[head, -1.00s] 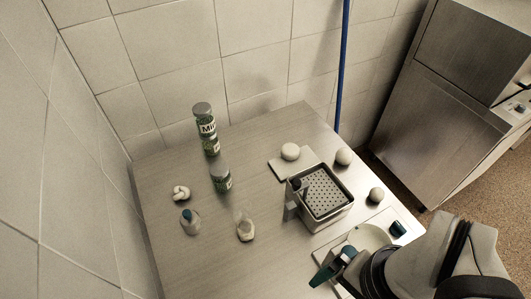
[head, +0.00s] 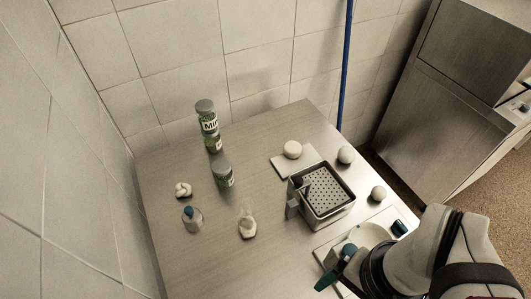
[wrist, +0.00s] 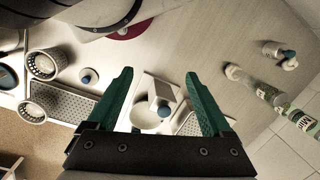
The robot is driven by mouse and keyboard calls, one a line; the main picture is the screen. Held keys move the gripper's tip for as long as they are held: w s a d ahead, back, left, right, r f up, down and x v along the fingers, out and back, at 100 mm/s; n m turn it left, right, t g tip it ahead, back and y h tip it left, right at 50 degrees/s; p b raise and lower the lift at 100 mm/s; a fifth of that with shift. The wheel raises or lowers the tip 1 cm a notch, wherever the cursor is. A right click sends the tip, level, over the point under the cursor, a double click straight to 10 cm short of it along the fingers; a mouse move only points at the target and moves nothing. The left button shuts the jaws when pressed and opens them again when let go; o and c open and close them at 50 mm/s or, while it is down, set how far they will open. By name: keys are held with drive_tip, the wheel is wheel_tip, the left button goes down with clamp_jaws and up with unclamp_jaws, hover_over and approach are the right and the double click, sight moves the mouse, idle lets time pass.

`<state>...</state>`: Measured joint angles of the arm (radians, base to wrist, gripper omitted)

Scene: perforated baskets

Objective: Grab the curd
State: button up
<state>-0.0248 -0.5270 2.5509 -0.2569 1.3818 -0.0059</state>
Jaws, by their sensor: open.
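Several whitish lumps could be the curd; I cannot tell for certain which it is. In the head view a round white ball (head: 292,149) rests on a white board (head: 280,166). Two other pale balls lie right of the tray (head: 345,155) and (head: 378,193). A white knotted lump (head: 183,189) lies at the left of the table. My gripper (head: 338,270) is at the table's front right, over a white board with a round pale dish (head: 372,236). In the wrist view my gripper (wrist: 158,76) has its teal fingers spread, with nothing held between them.
A perforated metal tray (head: 324,190) stands mid-table. Green-labelled jars (head: 208,122) stand at the back left, with another jar (head: 222,174) in front. A small bottle (head: 192,218) and a pale item (head: 248,225) stand nearer. The left-front tabletop is clear.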

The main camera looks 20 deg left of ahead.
wheel_tip(320, 180, down, 3)
drive_tip(key=w+d+n+g+h, duration=0.25)
drive_tip(key=n+h, duration=0.25)
drive_tip(key=n, duration=0.4)
drive_tip(key=n+t, duration=1.7)
drive_tip(key=n, duration=1.5)
hover_over(241, 233)
drive_tip(key=s, duration=0.2)
wheel_tip(241, 233, down, 11)
drive_tip(key=shift+g+y, duration=0.25)
drive_tip(key=shift+y, duration=0.15)
drive_tip(key=f, duration=0.6)
drive_tip(key=shift+w+a, duration=0.1)
drive_tip(key=shift+a, duration=0.1)
drive_tip(key=x, duration=0.2)
drive_tip(key=shift+w+f, duration=0.2)
drive_tip(key=shift+f, duration=0.2)
drive_tip(key=shift+w+d+f, duration=0.1)
drive_tip(key=shift+w, duration=0.15)
drive_tip(key=c, duration=1.1)
